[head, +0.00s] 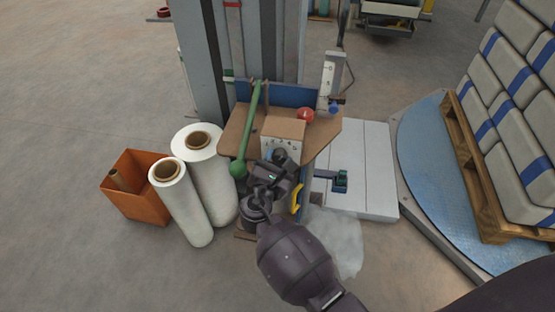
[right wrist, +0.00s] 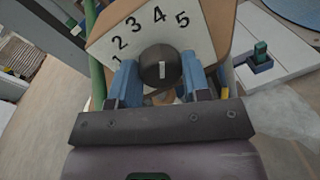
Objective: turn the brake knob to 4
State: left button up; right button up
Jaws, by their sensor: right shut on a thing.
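The brake knob (right wrist: 159,66) is round and dark with a short white mark on its face. It sits on a white dial plate (right wrist: 124,40) numbered 1 to 5. The mark stands nearly upright, roughly in line with the 4 above it; which end points is hard to tell. My right gripper (right wrist: 160,82) is shut on the knob, one blue finger at each side. In the head view the right gripper (head: 276,164) is at the front of the tan box (head: 285,128) that carries the dial, partly covering it. My left gripper is not in view.
White film rolls (head: 187,208) and an orange bin (head: 133,199) stand left. A pallet of sacks (head: 480,180) stands right.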

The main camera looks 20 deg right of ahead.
jog(key=shift+d, duration=0.1)
dwell(0.3)
jog(key=o, duration=0.9)
